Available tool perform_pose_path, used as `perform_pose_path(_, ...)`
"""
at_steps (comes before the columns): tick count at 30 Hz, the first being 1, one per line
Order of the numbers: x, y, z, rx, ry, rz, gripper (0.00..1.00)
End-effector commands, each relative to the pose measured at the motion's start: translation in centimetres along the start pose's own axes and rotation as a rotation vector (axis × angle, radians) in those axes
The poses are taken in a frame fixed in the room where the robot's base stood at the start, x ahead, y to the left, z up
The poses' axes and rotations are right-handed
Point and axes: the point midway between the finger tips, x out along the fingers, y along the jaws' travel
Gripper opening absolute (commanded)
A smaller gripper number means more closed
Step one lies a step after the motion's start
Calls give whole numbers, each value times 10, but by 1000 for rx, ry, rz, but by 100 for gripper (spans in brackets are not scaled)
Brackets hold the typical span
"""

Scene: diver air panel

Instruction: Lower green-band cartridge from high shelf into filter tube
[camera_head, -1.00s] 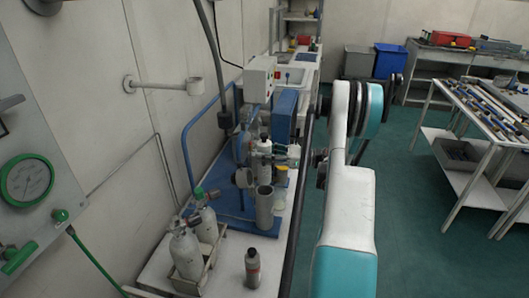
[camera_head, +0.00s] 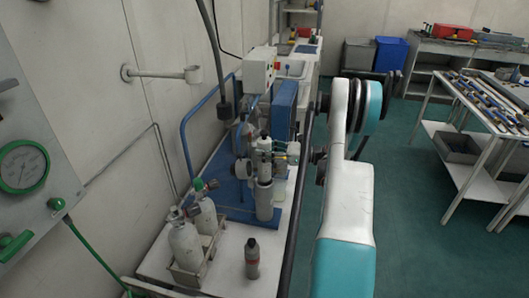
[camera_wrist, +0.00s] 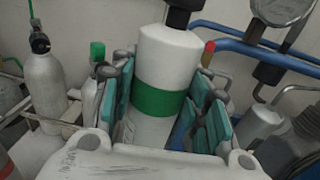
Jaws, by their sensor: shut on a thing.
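The white cartridge (camera_wrist: 168,62) has a green band (camera_wrist: 160,89) and a black top in the wrist view. My gripper (camera_wrist: 160,100) is shut on it, with teal pads on both sides of the band. The cartridge stands about upright. In the head view, the cartridge (camera_head: 264,147) is over the grey filter tube (camera_head: 264,204) on the blue stand. Its lower end is close to the tube's mouth; I cannot tell whether it is inside. My gripper (camera_head: 278,157) reaches it from the right. The wrist view does not show the cartridge's lower end.
Two white cylinders, one here (camera_head: 186,246), stand in a crate left of the tube. A grey bottle (camera_head: 252,259) stands in front on the bench. A blue pipe (camera_head: 185,140) and a white control box (camera_head: 259,72) are behind. A gauge (camera_wrist: 283,10) is close in the wrist view.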

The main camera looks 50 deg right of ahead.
Motion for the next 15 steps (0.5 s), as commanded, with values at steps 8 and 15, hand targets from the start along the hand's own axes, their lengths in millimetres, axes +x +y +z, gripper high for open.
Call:
perform_pose_path(8,0,0,0,0,-1,0,8)
perform_pose_path(15,0,0,-9,0,-1,0,8)
